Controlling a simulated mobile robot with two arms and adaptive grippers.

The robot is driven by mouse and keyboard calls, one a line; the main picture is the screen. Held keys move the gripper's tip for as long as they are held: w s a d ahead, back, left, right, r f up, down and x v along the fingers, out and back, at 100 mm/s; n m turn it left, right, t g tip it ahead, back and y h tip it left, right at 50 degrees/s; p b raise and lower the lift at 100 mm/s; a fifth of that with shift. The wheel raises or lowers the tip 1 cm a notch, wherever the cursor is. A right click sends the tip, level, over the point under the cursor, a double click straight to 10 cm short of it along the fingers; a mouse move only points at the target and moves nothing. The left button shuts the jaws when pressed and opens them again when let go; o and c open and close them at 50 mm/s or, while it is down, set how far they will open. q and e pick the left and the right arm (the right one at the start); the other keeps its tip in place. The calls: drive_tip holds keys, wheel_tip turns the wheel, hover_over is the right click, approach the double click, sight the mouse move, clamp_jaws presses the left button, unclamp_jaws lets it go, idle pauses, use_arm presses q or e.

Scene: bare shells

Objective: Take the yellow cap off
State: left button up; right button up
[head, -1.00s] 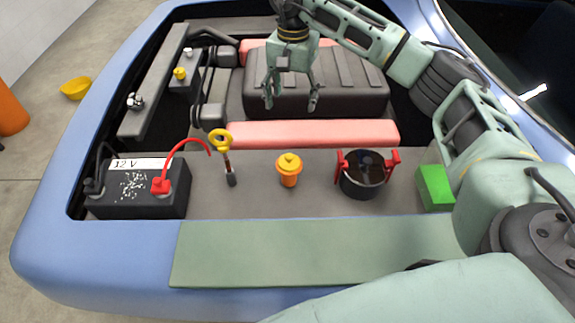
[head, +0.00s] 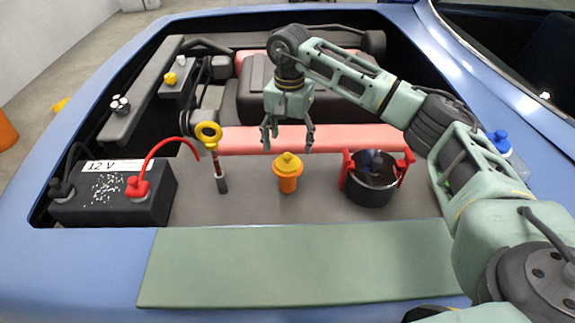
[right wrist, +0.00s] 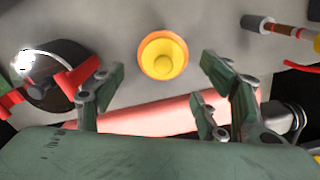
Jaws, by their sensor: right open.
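The yellow cap (head: 288,162) sits on an upright orange neck (head: 288,184) in the middle of the grey engine-bay ledge. My right gripper (head: 288,147) is open and empty, its fingers pointing down above and slightly behind the cap in the head view. In the right wrist view the cap (right wrist: 165,56) appears round, with the orange rim around it, between and a little beyond the open fingertips (right wrist: 160,78). Nothing touches the cap. My left gripper is not in view.
A dark pot with red handles (head: 370,180) stands right of the cap. A yellow-ringed dipstick (head: 210,134) and a 12 V battery (head: 112,195) with a red cable stand to the left. A pink bar (head: 350,138) runs behind. A green mat (head: 290,265) lies in front.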

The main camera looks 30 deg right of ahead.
sight(289, 156)
wheel_tip(289, 156, down, 6)
drive_tip(key=shift+r+p, duration=0.25)
drive_tip(key=shift+p, duration=0.7)
drive_tip(key=shift+w+f, duration=0.1)
drive_tip(key=shift+f, duration=0.2)
drive_tip(key=shift+c, duration=0.3)
drive_tip(key=c, duration=1)
drive_tip(key=shift+d+r, duration=0.1)
drive_tip(key=shift+r, duration=0.05)
